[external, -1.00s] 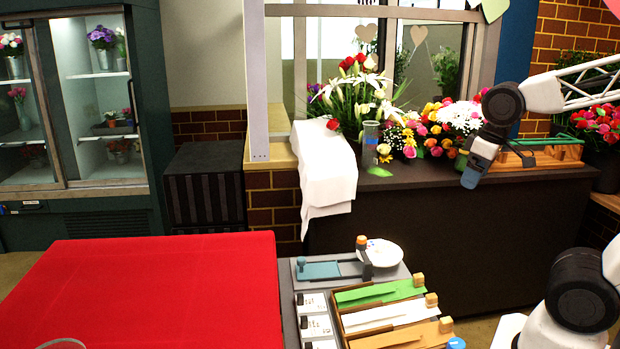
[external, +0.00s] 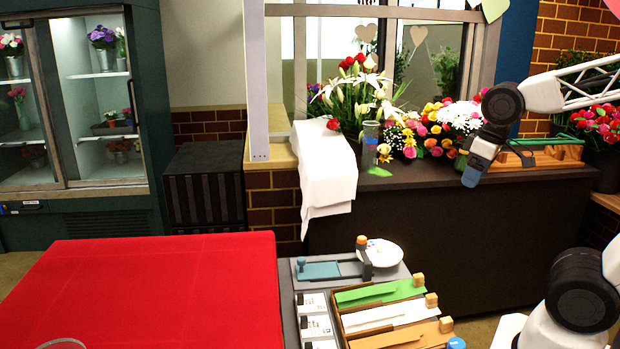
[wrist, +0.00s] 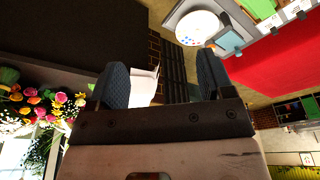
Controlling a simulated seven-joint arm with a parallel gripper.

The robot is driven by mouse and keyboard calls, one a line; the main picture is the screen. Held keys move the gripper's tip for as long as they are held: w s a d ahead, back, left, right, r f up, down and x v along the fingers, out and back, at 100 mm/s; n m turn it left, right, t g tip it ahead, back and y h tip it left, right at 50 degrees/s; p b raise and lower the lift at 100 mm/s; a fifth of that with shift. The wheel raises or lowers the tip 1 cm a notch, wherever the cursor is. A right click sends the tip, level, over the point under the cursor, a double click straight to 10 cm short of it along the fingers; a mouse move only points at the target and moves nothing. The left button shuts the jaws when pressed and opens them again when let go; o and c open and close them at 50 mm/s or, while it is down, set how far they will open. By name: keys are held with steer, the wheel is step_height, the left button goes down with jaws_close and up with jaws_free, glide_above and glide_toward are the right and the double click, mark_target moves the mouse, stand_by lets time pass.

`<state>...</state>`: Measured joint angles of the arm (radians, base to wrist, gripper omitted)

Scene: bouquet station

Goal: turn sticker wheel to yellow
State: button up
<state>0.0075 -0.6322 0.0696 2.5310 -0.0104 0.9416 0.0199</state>
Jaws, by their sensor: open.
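The sticker wheel, a white round disc (external: 383,252), lies at the back right of the grey station board, beside a dark post with an orange top (external: 362,244). My gripper (external: 471,181) hangs well above and to the right of the wheel, in front of the dark counter. In the wrist view its two fingers (wrist: 162,76) are wide apart with nothing between them.
A teal slider piece (external: 320,270) sits left of the wheel. A wooden tray (external: 340,325) with green, white and orange sheets lies in front. Flowers (external: 440,130) and a white cloth (external: 325,165) are on the dark counter behind.

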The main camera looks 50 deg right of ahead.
steer(key=shift+w+a+f, duration=0.1)
steer(key=shift+w+a, duration=0.05)
steer(key=shift+w, duration=0.35)
steer(key=c, duration=0.5)
steer(key=w+a+f+m, duration=0.1)
steer(key=w, duration=0.2)
steer(key=w+a+f+m, duration=0.1)
steer(key=w+f, duration=0.1)
steer(key=w, duration=0.1)
steer(key=w+f+m+g, duration=0.1)
steer(key=w, duration=0.1)
steer(key=shift+w+a+f, duration=0.15)
steer(key=shift+w+a, duration=0.25)
steer(key=shift+c, duration=0.3)
steer(key=m+g, duration=0.1)
steer(key=m, duration=0.3)
glide_above(383, 243)
steer(key=f, duration=0.9)
steer(key=shift+s, duration=0.25)
steer(key=shift+w+f, duration=0.1)
steer(key=shift+w, duration=0.05)
steer(key=shift+a+f, duration=0.1)
steer(key=shift+f, duration=3.8)
steer(key=shift+c, duration=0.4)
steer(key=c, duration=0.5)
